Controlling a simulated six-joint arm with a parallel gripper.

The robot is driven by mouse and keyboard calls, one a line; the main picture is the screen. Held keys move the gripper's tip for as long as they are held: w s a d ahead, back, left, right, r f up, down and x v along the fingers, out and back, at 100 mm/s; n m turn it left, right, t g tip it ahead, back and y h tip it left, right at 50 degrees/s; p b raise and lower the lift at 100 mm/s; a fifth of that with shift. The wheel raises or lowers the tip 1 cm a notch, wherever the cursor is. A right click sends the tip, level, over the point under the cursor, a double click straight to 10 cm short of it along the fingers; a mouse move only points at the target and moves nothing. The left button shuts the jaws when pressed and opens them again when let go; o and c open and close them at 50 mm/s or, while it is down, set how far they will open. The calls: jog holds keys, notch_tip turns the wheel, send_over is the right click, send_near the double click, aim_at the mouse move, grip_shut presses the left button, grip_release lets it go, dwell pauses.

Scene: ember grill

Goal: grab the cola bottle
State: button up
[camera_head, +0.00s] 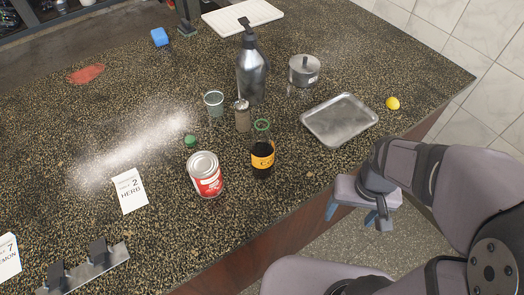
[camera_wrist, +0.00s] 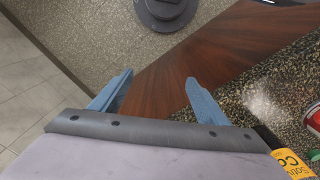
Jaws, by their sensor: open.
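The cola bottle (camera_head: 262,158) stands upright near the front edge of the speckled counter. It holds dark liquid and has a yellow-orange label and a green ring at its top. In the wrist view part of the yellow label (camera_wrist: 292,163) shows at the lower right corner, beside the gripper. My gripper (camera_head: 355,212) is to the right of the bottle, off the counter's front edge. In the wrist view its two blue fingers (camera_wrist: 160,88) are spread apart with nothing between them, over the wooden counter side and the floor.
A red-and-white can (camera_head: 205,175) stands just left of the bottle, with a green cap (camera_head: 191,141) behind it. A shaker (camera_head: 242,115), a glass (camera_head: 214,103) and a metal pump bottle (camera_head: 251,70) stand behind. A metal tray (camera_head: 340,121) lies to the right, near a lemon (camera_head: 392,103).

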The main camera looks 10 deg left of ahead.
aim_at(261, 158)
jog(key=w+a+r+m+t+p, duration=0.4)
jog(key=w+a+r+t+p, duration=0.15)
jog(key=w+a, duration=0.3)
jog(key=w+a+r+m+t+p, duration=0.4)
jog(key=w+a+r+p, duration=0.3)
jog(key=a, duration=0.3)
jog(key=s+a+f+n+t, duration=0.1)
jog(key=s+n+t, duration=0.1)
jog(key=s+a+f+n+t, duration=0.1)
jog(key=s+f+n+t, duration=0.1)
jog(key=s+t, duration=0.1)
jog(key=s+a+f+n+t, duration=0.1)
jog(key=s+a+n+t, duration=0.1)
jog(key=n, duration=0.1)
jog(key=shift+s+f+t, duration=0.25)
jog(key=shift+t, duration=0.1)
jog(key=shift+s+a+f+n+t+y, duration=0.1)
jog(key=shift+s+a+n+t+y, duration=0.1)
jog(key=shift+s+n+y, duration=0.25)
jog(key=shift+s+a+f+n+t+y, duration=0.1)
jog(key=shift+s+n+t+y, duration=0.1)
jog(key=shift+s+n+y, duration=0.25)
jog(key=shift+w, duration=0.2)
